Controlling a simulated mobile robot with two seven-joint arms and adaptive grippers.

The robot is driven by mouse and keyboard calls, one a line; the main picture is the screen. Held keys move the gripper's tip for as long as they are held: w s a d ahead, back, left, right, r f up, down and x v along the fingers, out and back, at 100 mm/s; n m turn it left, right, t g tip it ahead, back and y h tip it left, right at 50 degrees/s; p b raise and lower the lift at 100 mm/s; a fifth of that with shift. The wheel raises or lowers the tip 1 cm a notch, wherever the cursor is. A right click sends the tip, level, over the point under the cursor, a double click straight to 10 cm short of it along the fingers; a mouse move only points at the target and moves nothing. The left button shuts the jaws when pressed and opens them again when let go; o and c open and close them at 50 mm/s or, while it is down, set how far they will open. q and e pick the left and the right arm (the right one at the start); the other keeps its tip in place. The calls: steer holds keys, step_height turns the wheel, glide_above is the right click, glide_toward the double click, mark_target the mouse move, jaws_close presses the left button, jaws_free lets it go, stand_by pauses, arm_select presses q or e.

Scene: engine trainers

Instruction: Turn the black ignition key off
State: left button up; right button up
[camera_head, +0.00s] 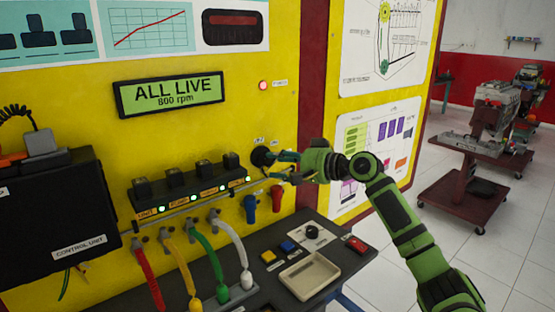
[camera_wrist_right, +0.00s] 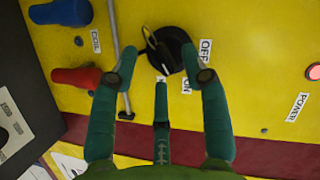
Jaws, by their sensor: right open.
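The black ignition key switch (camera_wrist_right: 172,50) is round and mounted on the yellow panel, in the upper middle of the right wrist view. A thin pale and yellow edge shows on its upper left side. An OFF label (camera_wrist_right: 205,51) is to its right and an ON label (camera_wrist_right: 186,86) below it. In the head view the switch (camera_head: 262,157) is partly hidden by my gripper. My right gripper (camera_wrist_right: 159,62) is open, its green fingers spread around the switch; contact cannot be told. It also shows in the head view (camera_head: 281,166). My left gripper is not in view.
A display (camera_head: 170,93) reads ALL LIVE, 800 rpm. Blue (camera_head: 250,208) and red (camera_head: 277,198) handles hang just below the switch. A row of black coils (camera_head: 190,180) with green lights is to the left. A shelf with a tray (camera_head: 309,276) is below.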

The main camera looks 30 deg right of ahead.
steer(key=shift+w+a+f, duration=0.1)
steer(key=shift+w+a, duration=0.1)
steer(key=shift+w, duration=0.25)
jaws_close()
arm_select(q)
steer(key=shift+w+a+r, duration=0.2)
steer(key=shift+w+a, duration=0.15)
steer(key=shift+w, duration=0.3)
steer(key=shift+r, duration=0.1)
arm_select(e)
steer(key=shift+s, duration=0.1)
steer(key=n+h+p, duration=0.2)
steer(key=n+p, duration=0.1)
steer(key=shift+r+n+g, duration=0.3)
steer(key=shift+r+g, duration=0.05)
steer(key=shift+g, duration=0.05)
steer(key=n+h+p, duration=0.1)
steer(key=n+p, duration=0.2)
steer(key=shift+a+r+h, duration=0.1)
steer(key=shift+a+h, duration=0.05)
steer(key=shift+h, duration=0.25)
arm_select(q)
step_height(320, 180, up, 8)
steer(key=p, duration=0.2)
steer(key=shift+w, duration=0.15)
arm_select(e)
steer(key=shift+n+h, duration=0.7)
steer(key=shift+n, duration=0.2)
